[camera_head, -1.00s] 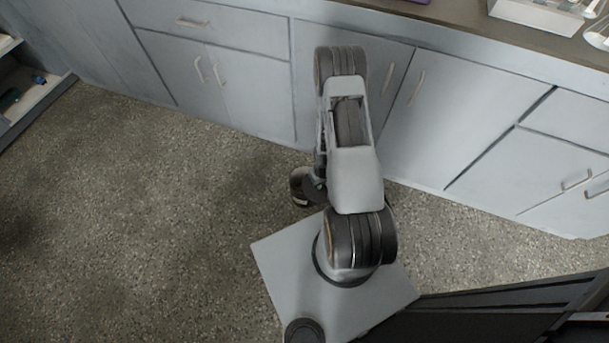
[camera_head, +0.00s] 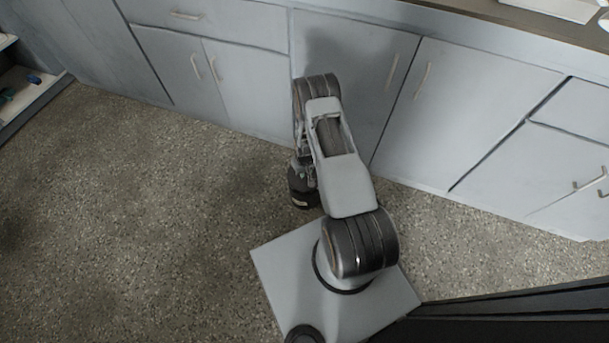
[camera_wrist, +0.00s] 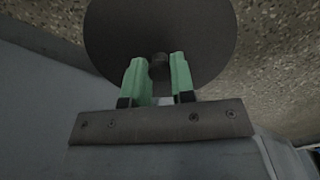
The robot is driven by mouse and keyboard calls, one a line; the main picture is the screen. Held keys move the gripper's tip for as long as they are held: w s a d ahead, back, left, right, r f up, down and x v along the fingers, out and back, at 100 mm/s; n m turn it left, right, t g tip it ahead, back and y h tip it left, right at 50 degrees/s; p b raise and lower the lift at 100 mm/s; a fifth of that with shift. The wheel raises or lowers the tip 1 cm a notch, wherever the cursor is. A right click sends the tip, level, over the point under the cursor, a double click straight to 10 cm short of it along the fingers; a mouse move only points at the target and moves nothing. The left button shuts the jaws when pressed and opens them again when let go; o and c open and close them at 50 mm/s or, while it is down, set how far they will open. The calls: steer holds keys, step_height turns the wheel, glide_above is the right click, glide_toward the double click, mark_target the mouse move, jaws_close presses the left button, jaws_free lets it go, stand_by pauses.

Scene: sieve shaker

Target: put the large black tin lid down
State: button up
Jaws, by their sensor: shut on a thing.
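The large black tin lid (camera_wrist: 205,45) is a dark round disc in the wrist view, with a small dark knob (camera_wrist: 159,66) at its near middle. My gripper (camera_wrist: 157,66) has its two green fingers on either side of the knob, shut on it, and holds the lid above the speckled floor. The far edge of the lid runs out of the top of the wrist view. In the head view my arm hides the lid and fingers, so I cannot make them out there.
Grey cabinets (camera_head: 345,75) with handles stand close behind my arm. A brown countertop (camera_head: 480,18) with a white tray (camera_head: 556,8) runs along the upper right. An open shelf (camera_head: 30,95) is at the far left. The floor (camera_head: 150,220) on the left is clear.

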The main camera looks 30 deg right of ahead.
steer(key=shift+f, duration=1.05)
steer(key=shift+f+b, duration=0.15)
steer(key=shift+b, duration=0.2)
steer(key=shift+f+b, duration=0.5)
steer(key=o, duration=0.9)
steer(key=shift+r, duration=0.15)
